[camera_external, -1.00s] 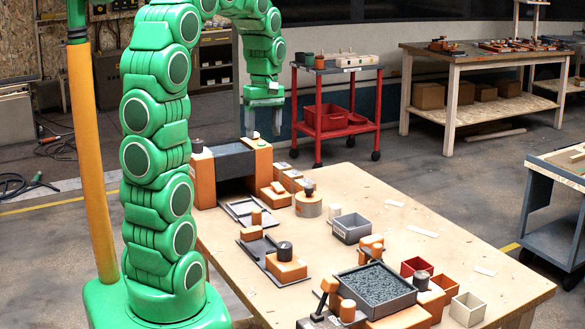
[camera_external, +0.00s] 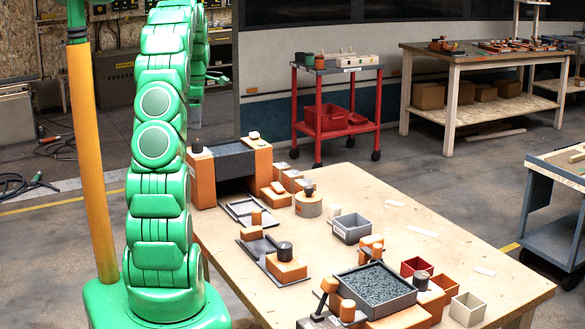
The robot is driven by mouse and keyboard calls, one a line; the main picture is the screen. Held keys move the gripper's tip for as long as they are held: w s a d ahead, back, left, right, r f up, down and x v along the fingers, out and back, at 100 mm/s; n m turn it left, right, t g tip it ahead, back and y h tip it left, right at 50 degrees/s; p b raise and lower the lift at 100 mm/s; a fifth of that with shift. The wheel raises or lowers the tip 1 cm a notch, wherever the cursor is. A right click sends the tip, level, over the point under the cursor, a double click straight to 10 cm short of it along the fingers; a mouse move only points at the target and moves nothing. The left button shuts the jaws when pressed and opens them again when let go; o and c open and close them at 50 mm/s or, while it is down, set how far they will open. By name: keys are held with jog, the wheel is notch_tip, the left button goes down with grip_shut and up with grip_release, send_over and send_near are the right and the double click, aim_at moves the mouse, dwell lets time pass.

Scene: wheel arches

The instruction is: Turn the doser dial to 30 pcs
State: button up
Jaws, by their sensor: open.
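Several dark round knobs stand on the devices on the table; I cannot read any scale or "30 pcs" mark, nor tell for certain which is the doser dial. One dark knob (camera_external: 421,280) stands beside a grey hopper (camera_external: 349,281) full of granules, at the front right. Another dark knob (camera_external: 285,250) sits on an orange block. A third knob (camera_external: 308,189) tops a round beige drum. My gripper (camera_external: 197,95) is mostly hidden behind my green arm, left of and beyond the table. It is open and touches none of these knobs; its fingertips are not seen.
An orange and dark housing (camera_external: 232,160) stands at the table's back left. A grey open bin (camera_external: 352,229), red bins and a white bin (camera_external: 467,309) stand on the right. The table's right-hand strip (camera_external: 500,275) is mostly bare. A red trolley (camera_external: 335,118) stands behind.

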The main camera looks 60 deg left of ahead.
aim_at(197, 141)
jog(key=shift+s+a+f, duration=0.1)
jog(key=shift+a+f, duration=0.05)
jog(key=shift+f, duration=3.8)
jog(key=c, duration=1.1)
jog(key=shift+o, duration=0.2)
